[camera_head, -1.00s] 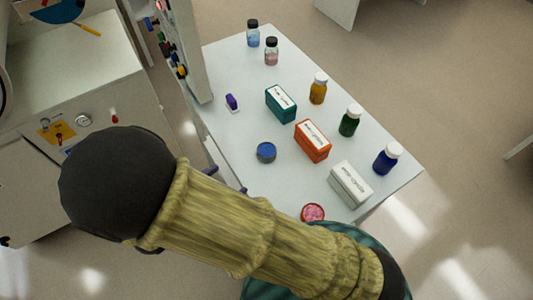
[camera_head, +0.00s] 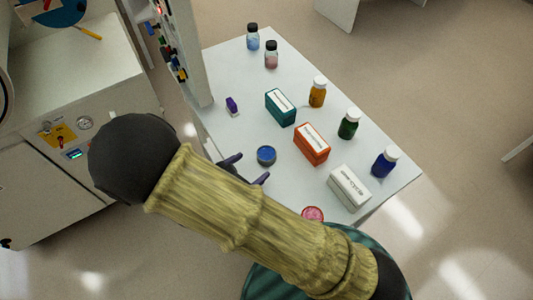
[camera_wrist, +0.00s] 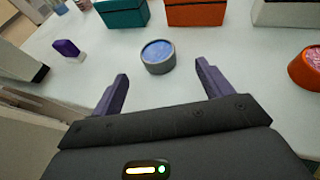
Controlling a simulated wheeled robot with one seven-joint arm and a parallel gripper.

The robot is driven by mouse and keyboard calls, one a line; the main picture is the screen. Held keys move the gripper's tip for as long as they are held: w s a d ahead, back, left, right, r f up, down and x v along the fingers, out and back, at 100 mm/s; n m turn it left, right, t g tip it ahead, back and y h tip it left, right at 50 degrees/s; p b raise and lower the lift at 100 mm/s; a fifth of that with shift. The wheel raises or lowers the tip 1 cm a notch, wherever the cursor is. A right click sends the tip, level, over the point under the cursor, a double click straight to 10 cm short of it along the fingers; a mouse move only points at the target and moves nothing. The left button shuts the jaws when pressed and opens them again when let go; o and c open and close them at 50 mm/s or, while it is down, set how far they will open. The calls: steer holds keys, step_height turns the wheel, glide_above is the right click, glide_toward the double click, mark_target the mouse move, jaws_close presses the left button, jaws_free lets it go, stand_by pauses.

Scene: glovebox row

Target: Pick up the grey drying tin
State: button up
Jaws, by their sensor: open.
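The grey drying tin is a small round tin (camera_head: 266,155) with a blue fill, standing on the white table in the head view. In the wrist view the tin (camera_wrist: 157,58) shows its grey side wall, upright and just beyond my fingertips. My gripper (camera_wrist: 162,75) is open and empty, its two purple fingers apart with the tin ahead of the gap between them. In the head view the fingers of my gripper (camera_head: 249,168) show by the tin's near side; the rest of the gripper is hidden behind my arm.
On the white table (camera_head: 240,60), a teal box (camera_head: 281,107), an orange box (camera_head: 312,144) and a white box (camera_head: 349,188) stand beyond the tin. A tin with pink fill (camera_head: 312,214) is near my arm, and a purple item (camera_head: 232,106) stands left. Several bottles line the far side.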

mark_target(265, 154)
steer(key=shift+x, duration=1.25)
steer(key=p+x, duration=0.1)
steer(key=x, duration=0.4)
steer(key=shift+w+a, duration=0.15)
steer(key=shift+w, duration=0.05)
steer(key=c, duration=1.1)
steer(key=shift+r, duration=0.1)
step_height(265, 154, up, 10)
